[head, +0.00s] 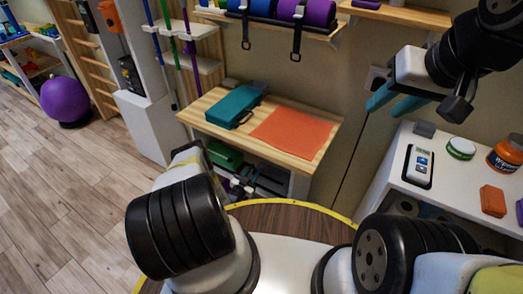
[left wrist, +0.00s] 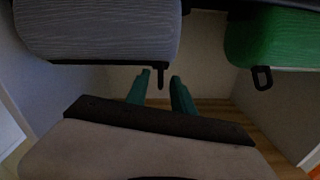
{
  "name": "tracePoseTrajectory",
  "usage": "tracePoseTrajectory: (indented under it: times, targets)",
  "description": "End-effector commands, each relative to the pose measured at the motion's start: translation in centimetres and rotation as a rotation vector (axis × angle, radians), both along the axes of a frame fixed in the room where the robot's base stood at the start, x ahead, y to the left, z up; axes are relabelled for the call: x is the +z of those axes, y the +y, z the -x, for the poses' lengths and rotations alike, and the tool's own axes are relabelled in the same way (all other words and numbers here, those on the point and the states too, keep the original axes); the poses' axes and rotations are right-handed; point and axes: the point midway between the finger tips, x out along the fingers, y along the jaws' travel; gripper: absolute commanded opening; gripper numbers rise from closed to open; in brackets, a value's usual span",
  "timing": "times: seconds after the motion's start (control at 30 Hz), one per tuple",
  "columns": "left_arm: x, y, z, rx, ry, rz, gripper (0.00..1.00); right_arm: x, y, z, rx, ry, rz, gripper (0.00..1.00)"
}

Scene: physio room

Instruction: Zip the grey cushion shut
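The grey cushion (left wrist: 100,30) fills the upper left of the left wrist view, with a dark zip line along its lower edge. A small black zip pull (left wrist: 160,76) hangs at its right end. My left gripper (left wrist: 160,88) is open, its two teal fingers apart below and near the pull, with nothing seen between them. I cannot tell whether a finger touches the pull. In the head view my left fingers are hidden behind my arm. My right gripper (head: 392,103) is raised at the upper right of the head view, open and empty.
A green cushion (left wrist: 275,40) with its own black pull (left wrist: 262,78) sits to the right. The wooden bench (head: 205,108) holds a teal case (head: 235,105) and an orange mat (head: 290,133) above a lower shelf. A white side table (head: 440,186) with jars stands at right.

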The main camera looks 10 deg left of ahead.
Motion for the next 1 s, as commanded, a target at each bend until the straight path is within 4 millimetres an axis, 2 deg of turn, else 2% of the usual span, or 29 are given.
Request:
tracePoseTrajectory:
  times: [0.3, 0.43, 0.47, 1.0]
  targets:
    - [-0.02, -0.13, -0.31, -0.001, 0.001, 0.0, 0.27, -0.01, 0.0, -0.01, 0.0, 0.0, 0.0, 0.36]
    - [0.0, -0.11, -0.3, -0.001, 0.001, 0.0, 0.02, -0.01, 0.0, -0.01, 0.0, 0.0, 0.0, 0.36]
    - [0.0, -0.11, -0.3, -0.001, 0.001, 0.0, 0.0, -0.01, 0.0, -0.01, 0.0, 0.0, 0.0, 0.36]
    - [0.01, -0.06, -0.31, 0.0, 0.0, -0.001, 0.0, -0.01, 0.0, -0.01, 0.0, 0.0, 0.0, 0.36]
